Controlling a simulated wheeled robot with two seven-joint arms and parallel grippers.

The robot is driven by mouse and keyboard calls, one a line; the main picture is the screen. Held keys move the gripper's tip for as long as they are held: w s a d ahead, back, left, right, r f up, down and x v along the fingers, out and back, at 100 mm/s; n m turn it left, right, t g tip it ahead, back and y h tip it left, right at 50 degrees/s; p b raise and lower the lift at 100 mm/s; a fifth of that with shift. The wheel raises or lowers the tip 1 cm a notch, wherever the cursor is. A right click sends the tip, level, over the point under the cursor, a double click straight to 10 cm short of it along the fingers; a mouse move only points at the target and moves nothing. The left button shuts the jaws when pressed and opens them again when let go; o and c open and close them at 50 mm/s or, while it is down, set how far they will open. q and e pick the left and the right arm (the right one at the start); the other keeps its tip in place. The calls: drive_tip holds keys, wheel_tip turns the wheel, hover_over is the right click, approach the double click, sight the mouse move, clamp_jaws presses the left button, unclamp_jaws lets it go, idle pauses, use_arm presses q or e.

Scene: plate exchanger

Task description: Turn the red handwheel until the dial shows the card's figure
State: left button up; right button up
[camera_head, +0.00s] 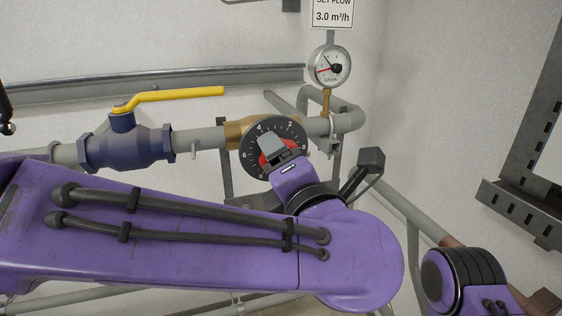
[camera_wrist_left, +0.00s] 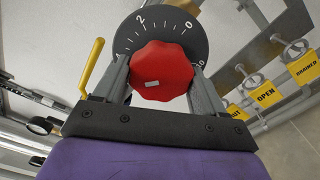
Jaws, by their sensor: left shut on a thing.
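The red handwheel (camera_head: 267,160) sits in front of a round black numbered scale (camera_head: 252,137) on a brass valve, mostly hidden by my left gripper (camera_head: 276,148). In the left wrist view the handwheel (camera_wrist_left: 163,72) is a scalloped red knob with a small pale mark, between the two grey fingers of my left gripper (camera_wrist_left: 162,76), which is shut on it. The black scale (camera_wrist_left: 187,24) shows behind it. The card (camera_head: 332,14) reads 3.0 m³/h. Below it is a white round gauge (camera_head: 329,66) with a dark hand and a red hand; its figures are too small to read. My right gripper is out of view.
A blue valve (camera_head: 125,145) with a yellow lever (camera_head: 175,95) is on the pipe left of the handwheel. Grey pipes (camera_head: 345,120) bend at the right. A dark slotted frame (camera_head: 520,210) stands far right. Yellow tags (camera_wrist_left: 264,94) hang at right in the wrist view.

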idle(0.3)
use_arm(q)
drive_tip(key=o, duration=1)
drive_tip(key=b+v, duration=0.4)
drive_tip(key=v, duration=0.6)
drive_tip(key=shift+s, duration=0.25)
